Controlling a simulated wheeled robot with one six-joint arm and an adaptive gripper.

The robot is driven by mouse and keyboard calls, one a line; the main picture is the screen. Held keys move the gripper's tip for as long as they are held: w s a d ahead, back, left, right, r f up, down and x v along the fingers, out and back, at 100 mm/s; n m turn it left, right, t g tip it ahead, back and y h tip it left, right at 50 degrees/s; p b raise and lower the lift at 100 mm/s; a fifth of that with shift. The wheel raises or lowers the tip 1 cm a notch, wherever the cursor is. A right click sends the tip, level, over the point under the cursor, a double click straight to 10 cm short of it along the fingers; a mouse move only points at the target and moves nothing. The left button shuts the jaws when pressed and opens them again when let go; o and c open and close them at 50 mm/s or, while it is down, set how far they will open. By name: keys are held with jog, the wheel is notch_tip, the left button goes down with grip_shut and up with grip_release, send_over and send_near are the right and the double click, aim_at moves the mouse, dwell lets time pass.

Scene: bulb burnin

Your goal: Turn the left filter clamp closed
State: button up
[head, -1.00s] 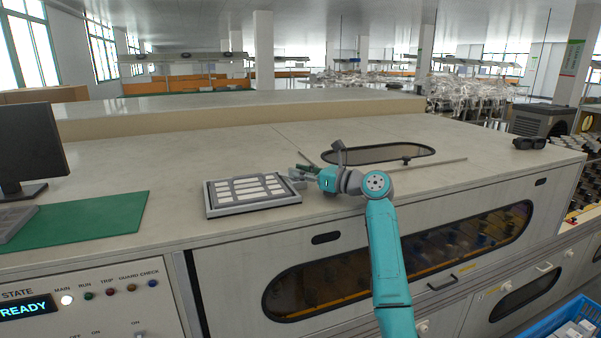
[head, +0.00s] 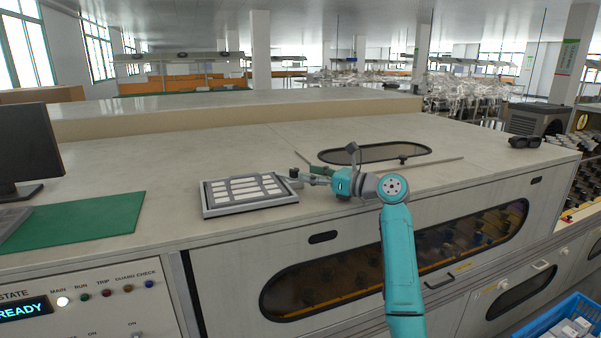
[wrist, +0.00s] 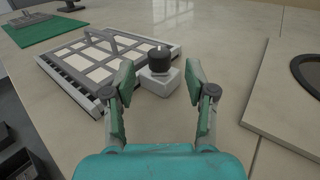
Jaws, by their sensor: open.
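The filter (head: 207,203) is a flat panel with a grey frame and pale rectangular cells on the worktop; it fills the upper left of the wrist view (wrist: 72,67). At its near-right edge stands a clamp with a black round knob (wrist: 160,60) on a pale block (wrist: 159,83). I cannot tell whether this is the left clamp or how far it is turned. My gripper (wrist: 160,79) is open, its fingers apart on either side of the knob's line and nearer to me. Nothing is held. In the head view my gripper (head: 309,180) is just right of the filter.
A green mat (head: 85,222) and a monitor (head: 25,145) are on the left. An oval window panel (head: 375,153) with a small knob and a thin rod lies right of and behind my gripper. The worktop between filter and mat is clear.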

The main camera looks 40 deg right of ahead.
jog(key=v, duration=0.7)
jog(key=shift+s, duration=0.15)
